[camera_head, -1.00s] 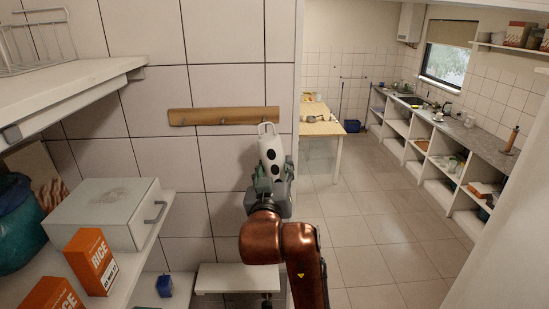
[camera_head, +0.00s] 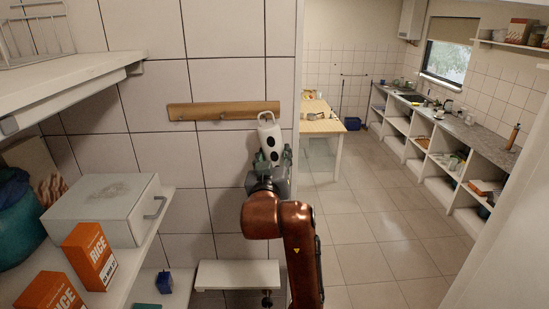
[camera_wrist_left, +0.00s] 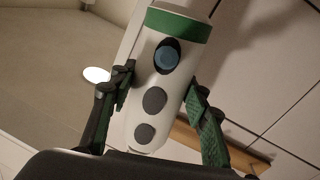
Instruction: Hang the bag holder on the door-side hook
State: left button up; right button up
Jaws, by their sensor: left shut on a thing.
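The bag holder (camera_head: 271,142) is a white tube with dark round holes and a loop at its top. My left gripper (camera_head: 269,166) is shut on its lower part and holds it nearly upright at the right end of the wooden hook rail (camera_head: 205,111). The loop overlaps the rail's right end, hiding the door-side hook; I cannot tell whether they touch. In the left wrist view the holder (camera_wrist_left: 160,92) lies between both fingers (camera_wrist_left: 160,100), its green-banded end toward the camera's top, with the rail (camera_wrist_left: 196,146) behind. My right gripper is not in view.
A white shelf (camera_head: 75,78) juts out at upper left. Below it, a grey drawer box (camera_head: 105,208) and rice boxes (camera_head: 92,256) stand on a lower shelf. A small white ledge (camera_head: 237,274) is below the rail. The doorway to the kitchen opens to the right.

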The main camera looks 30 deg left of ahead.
pick_arm(q)
jog(key=shift+a+f+b+x, duration=0.1)
jog(key=shift+b+x, duration=0.05)
jog(key=shift+x, duration=0.6)
jog(key=shift+a+f+b+x, duration=0.1)
jog(key=shift+b+x, duration=0.05)
jog(key=shift+x, duration=0.6)
jog(key=shift+w+a+f, duration=0.35)
jog(key=shift+w+f, duration=0.05)
jog(key=shift+w, duration=0.05)
jog(key=o, duration=1.3)
jog(key=shift+f, duration=0.1)
jog(key=shift+v, duration=3.95)
jog(key=shift+d, duration=0.1)
